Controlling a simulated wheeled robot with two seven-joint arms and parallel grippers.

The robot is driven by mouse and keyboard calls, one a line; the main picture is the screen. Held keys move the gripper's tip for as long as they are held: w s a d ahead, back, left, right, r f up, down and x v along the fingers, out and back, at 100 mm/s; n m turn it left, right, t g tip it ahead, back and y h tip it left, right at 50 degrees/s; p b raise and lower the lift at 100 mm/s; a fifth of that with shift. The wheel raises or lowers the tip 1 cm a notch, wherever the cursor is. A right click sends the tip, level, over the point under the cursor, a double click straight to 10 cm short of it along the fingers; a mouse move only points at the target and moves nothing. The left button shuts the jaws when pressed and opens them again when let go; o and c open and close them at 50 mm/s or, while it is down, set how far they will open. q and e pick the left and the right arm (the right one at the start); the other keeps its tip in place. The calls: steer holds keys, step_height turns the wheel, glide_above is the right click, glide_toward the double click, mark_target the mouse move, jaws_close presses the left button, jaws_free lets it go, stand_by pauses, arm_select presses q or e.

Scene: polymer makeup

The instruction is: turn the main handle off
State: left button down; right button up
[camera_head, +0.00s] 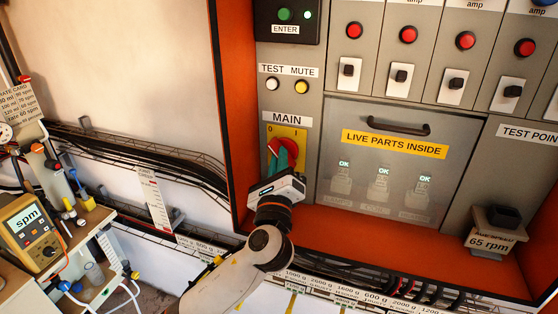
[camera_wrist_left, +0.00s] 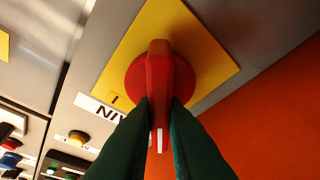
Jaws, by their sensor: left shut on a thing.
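The main handle (camera_head: 291,147) is a red rotary knob on a yellow plate (camera_head: 301,134), under the MAIN label (camera_head: 287,119) on the grey panel. My left gripper (camera_head: 281,156) reaches it from below, and its green fingers cover part of the knob. In the left wrist view the red handle (camera_wrist_left: 160,75) stands between the two fingers of my left gripper (camera_wrist_left: 160,104), which are shut on it. A white mark shows on the handle's end between the fingers. The exact angle of the handle against the plate's marks is hard to tell. My right gripper is not in view.
A LIVE PARTS INSIDE cover (camera_head: 395,151) with a black handle is right of the knob. TEST and MUTE buttons (camera_head: 287,86) are above. The orange cabinet wall (camera_head: 230,100) stands close on the left. A yellow meter (camera_head: 32,228) is on a side bench.

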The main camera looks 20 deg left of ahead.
arm_select(q)
steer(key=n+g+p, duration=0.1)
steer(key=n, duration=0.2)
steer(key=n+g+y+p, duration=0.1)
steer(key=n, duration=0.3)
steer(key=n+g+p, duration=0.1)
steer(key=n+g, duration=0.1)
steer(key=n, duration=0.1)
steer(key=shift+n+y, duration=0.3)
steer(key=shift+n, duration=0.4)
steer(key=c, duration=1.5)
jaws_free()
steer(key=shift+o, duration=0.2)
